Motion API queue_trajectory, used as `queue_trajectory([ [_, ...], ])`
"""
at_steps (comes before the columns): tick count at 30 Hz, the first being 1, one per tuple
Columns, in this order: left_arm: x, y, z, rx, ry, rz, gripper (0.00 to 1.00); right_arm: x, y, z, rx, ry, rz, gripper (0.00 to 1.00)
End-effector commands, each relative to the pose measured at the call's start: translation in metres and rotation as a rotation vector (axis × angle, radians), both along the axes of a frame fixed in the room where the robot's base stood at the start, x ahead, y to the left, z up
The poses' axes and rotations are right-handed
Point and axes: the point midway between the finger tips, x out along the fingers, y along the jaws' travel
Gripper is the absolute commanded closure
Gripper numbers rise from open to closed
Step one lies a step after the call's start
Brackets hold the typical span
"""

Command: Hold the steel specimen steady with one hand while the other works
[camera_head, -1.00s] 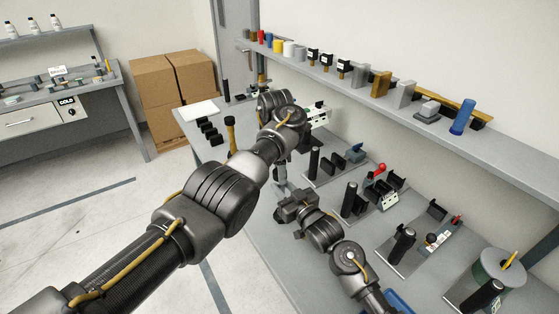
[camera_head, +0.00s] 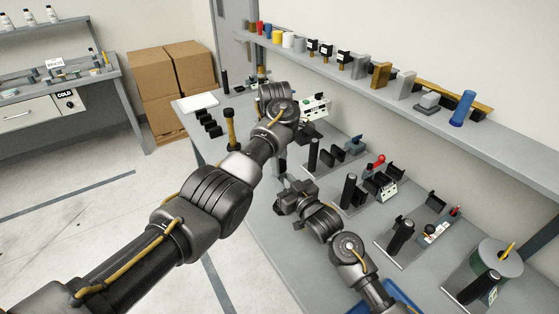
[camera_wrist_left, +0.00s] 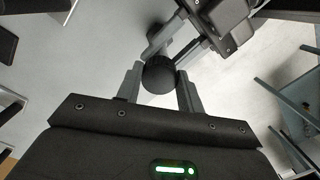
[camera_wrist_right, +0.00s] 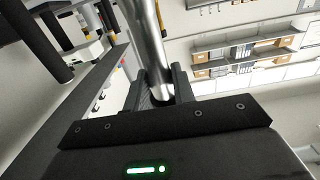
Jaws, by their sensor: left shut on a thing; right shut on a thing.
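The steel specimen (camera_wrist_right: 152,40) shows in the right wrist view as a shiny silver rod between the fingers of my right gripper (camera_wrist_right: 158,88), which is shut on it. In the left wrist view my left gripper (camera_wrist_left: 160,78) is shut around a round black piece (camera_wrist_left: 158,72). The fingers of my right gripper (camera_wrist_left: 178,38) reach in from the upper right, close beside that piece. I cannot tell how the black piece joins the specimen. In the head view my right gripper (camera_head: 288,198) is above the bench's near edge; my left gripper is mostly hidden behind its own wrist.
The grey bench (camera_head: 262,240) carries several fixtures with black posts on its right side. A wall shelf (camera_head: 420,108) runs above the bench. Cardboard boxes (camera_head: 172,85) stand on the floor behind.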

Motion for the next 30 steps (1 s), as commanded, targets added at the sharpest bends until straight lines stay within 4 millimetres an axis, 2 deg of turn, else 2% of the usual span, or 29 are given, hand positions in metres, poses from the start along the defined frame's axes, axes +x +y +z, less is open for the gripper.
queue_trajectory([
  [1,-0.0005,0.0,-0.0008,-0.015,-0.01,-0.158,0.9,-0.0006,0.0001,-0.0026,-0.003,0.005,0.001,1.0],
  [4,-0.0011,-0.0004,-0.0006,-0.037,-0.028,-0.471,0.9,-0.0006,0.0002,-0.0026,-0.003,0.005,0.001,1.0],
  [6,-0.0013,-0.0004,-0.0006,-0.048,-0.037,-0.627,0.9,-0.0005,0.0003,-0.0025,-0.003,0.005,0.001,1.0],
  [9,-0.0013,-0.0003,-0.0002,-0.054,-0.043,-0.749,0.9,-0.0006,0.0005,-0.0025,-0.003,0.005,0.001,1.0],
  [18,-0.0015,-0.0004,-0.0003,-0.056,-0.044,-0.776,0.9,-0.0006,0.0007,-0.0025,-0.003,0.005,0.002,1.0],
  [19,-0.0016,-0.0005,-0.0003,-0.056,-0.044,-0.776,0.6,-0.0005,0.0007,-0.0025,-0.003,0.005,0.002,1.0],
  [23,-0.0015,-0.0004,-0.0004,-0.056,-0.044,-0.774,0.43,-0.0006,0.0008,-0.0024,-0.003,0.005,0.002,1.0],
  [29,-0.0013,0.0002,-0.0004,-0.055,-0.044,-0.772,0.41,-0.0006,0.0008,-0.0024,-0.003,0.004,0.002,1.0],
  [30,-0.0011,0.0002,-0.0004,-0.055,-0.044,-0.772,0.43,-0.0006,0.0008,-0.0024,-0.003,0.004,0.002,1.0],
])
